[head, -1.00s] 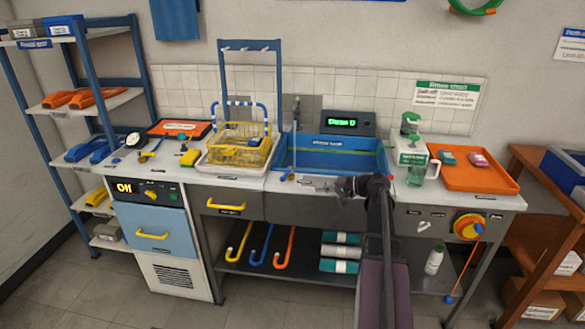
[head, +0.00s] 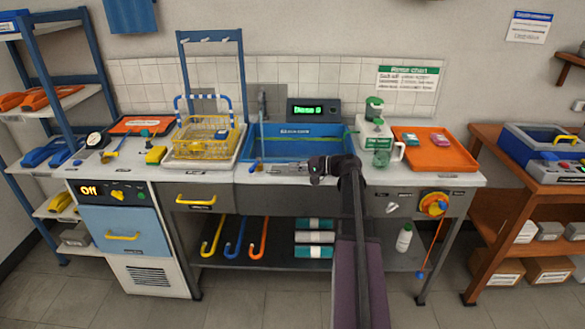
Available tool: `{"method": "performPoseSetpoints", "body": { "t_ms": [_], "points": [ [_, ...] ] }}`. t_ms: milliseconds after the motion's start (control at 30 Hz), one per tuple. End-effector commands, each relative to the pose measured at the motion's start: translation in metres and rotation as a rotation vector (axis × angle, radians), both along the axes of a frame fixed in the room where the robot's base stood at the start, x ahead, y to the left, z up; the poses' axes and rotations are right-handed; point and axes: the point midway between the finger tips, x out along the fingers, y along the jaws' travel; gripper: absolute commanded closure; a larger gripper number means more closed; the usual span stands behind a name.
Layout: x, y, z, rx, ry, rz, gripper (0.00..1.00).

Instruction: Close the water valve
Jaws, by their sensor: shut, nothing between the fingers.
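A round yellow-and-orange knob (head: 434,205), which looks like a valve wheel, sits on the right part of the bench front. An orange cord hangs below it. A blue sink (head: 300,150) with a grey tap (head: 262,112) is set in the middle of the bench. A thin upright piece with a blue lower end stands at the sink's left edge. The frames do not show for sure which part is the water valve. My gripper (head: 284,169) is shut and empty, over the front edge of the sink, pointing left, well left of the knob.
A soap dispenser (head: 375,130), a clear jug (head: 383,155) and an orange tray (head: 436,150) stand right of the sink. A yellow dish rack (head: 206,138) stands left.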

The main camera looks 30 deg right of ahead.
Motion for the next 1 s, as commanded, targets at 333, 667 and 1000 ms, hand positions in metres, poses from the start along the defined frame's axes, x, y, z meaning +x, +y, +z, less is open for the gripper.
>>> {"method": "performPoseSetpoints", "body": {
  "t_ms": [333,667,1000],
  "points": [
    [0.035,0.031,-0.011,0.0,0.0,0.002,1.0],
    [0.069,0.062,-0.02,-0.001,-0.001,0.001,1.0],
    [0.088,0.079,-0.024,0.0,0.0,0.0,1.0]
  ]
}}
